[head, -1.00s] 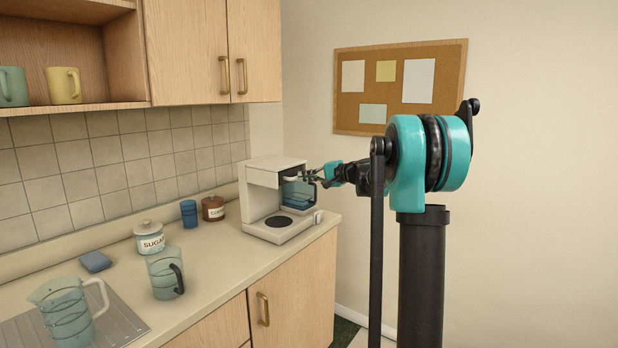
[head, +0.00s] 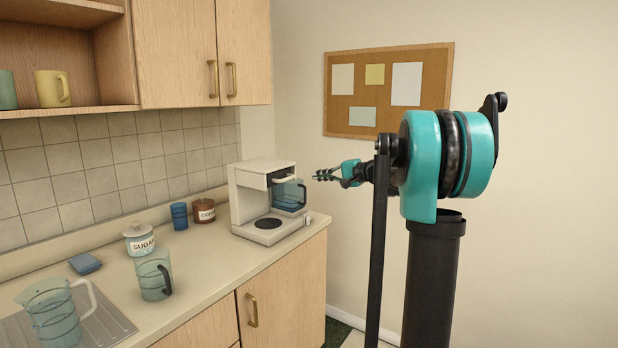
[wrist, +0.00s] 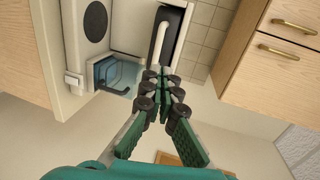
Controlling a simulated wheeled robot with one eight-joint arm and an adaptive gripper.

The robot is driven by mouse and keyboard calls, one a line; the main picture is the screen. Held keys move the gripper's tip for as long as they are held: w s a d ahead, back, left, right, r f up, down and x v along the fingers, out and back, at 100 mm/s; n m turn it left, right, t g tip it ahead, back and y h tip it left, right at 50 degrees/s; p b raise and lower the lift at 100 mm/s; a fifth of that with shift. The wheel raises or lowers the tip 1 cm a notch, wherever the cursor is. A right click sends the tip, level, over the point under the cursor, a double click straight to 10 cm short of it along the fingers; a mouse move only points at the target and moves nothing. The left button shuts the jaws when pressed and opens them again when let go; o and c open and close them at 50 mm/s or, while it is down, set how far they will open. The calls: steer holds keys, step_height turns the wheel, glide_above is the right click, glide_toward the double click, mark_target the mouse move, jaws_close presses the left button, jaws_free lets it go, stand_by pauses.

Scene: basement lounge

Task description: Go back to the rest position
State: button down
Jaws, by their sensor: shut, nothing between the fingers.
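My gripper (head: 327,175) is shut and empty. In the head view it hangs in the air to the right of the white coffee maker (head: 247,177), apart from it. In the wrist view the gripper (wrist: 162,76) points toward the coffee maker (wrist: 127,32), with its fingers together. A clear blue-tinted container with a dark handle (head: 290,196) sits at the coffee maker's right front, under its top; it also shows in the wrist view (wrist: 113,73).
The counter (head: 184,302) holds a glass pitcher (head: 58,315), another dark-handled jug (head: 150,278), a sugar jar (head: 139,241), a brown jar (head: 203,211), a blue cup (head: 180,217) and a blue sponge (head: 85,263). A cork board (head: 388,90) hangs behind.

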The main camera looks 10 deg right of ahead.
steer(key=s+a+f+n+g+h, duration=0.2)
steer(key=s+f+h, duration=0.1)
steer(key=s+f, duration=0.7)
steer(key=s+a+f+n+g+h, duration=0.2)
steer(key=s+f, duration=0.7)
steer(key=s, duration=0.1)
steer(key=s+d+f+n+g+h, duration=0.1)
steer(key=s+d+f+n+h, duration=0.1)
steer(key=s+f, duration=0.6)
steer(key=s+d+f+n+h, duration=0.2)
steer(key=s+d+f+h, duration=0.3)
steer(key=s+f, duration=0.4)
steer(key=s, duration=0.4)
steer(key=shift+s+d+g, duration=0.3)
steer(key=shift+s+g, duration=0.1)
